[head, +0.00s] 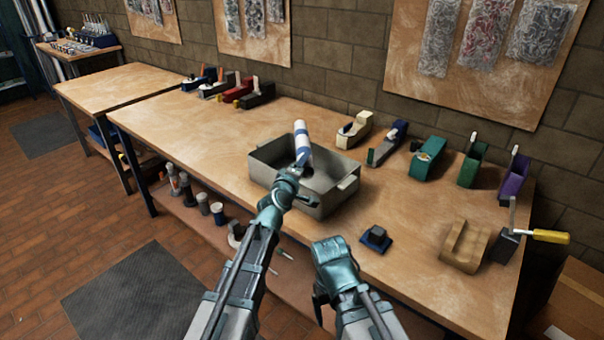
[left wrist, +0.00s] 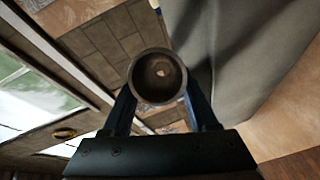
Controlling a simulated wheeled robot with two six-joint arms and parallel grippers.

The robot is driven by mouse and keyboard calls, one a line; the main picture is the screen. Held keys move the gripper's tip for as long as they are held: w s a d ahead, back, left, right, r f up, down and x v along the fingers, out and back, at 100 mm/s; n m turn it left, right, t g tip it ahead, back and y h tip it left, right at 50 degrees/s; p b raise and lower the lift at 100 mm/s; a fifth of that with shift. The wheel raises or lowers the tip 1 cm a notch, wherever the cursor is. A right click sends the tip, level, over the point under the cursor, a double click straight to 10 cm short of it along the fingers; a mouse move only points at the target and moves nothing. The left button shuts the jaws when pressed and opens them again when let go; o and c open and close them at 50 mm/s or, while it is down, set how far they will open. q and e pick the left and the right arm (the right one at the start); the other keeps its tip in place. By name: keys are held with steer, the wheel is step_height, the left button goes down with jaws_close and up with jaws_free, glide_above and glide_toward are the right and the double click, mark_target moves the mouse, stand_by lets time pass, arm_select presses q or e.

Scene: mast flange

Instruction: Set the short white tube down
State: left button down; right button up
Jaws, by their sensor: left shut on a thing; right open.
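The short white tube (head: 303,140) has a blue band and is held tilted over the grey bin (head: 346,188) in the head view. My left gripper (head: 299,168) is shut on its lower part. In the left wrist view the tube (left wrist: 158,78) shows end-on as a round open mouth between the two fingers, with the grey bin wall (left wrist: 235,60) close on the right. Whether the tube touches the bin is unclear. My right gripper (head: 320,300) is open and empty in front of the bench edge; its fingertips are partly hidden.
The wooden bench (head: 400,230) has free room right of the bin and to its left. Several tape dispensers (head: 430,158) line the back.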

arm_select(q)
steer(key=shift+f, duration=0.45)
arm_select(e)
steer(key=shift+f, duration=0.45)
arm_select(q)
steer(key=shift+f, duration=0.1)
arm_select(e)
steer(key=shift+f, duration=0.1)
arm_select(q)
steer(key=shift+f+b, duration=0.3)
steer(key=shift+b, duration=0.1)
steer(key=shift+s+f, duration=0.15)
steer(key=shift+c, duration=2.2)
jaws_free()
steer(key=shift+s+d, duration=0.1)
steer(key=shift+r, duration=0.2)
steer(key=shift+r+p, duration=0.35)
steer(key=shift+p, duration=0.05)
steer(key=p+v, duration=0.1)
steer(key=v, duration=1)
steer(key=shift+s+a, duration=0.25)
arm_select(e)
steer(key=shift+r, duration=0.8)
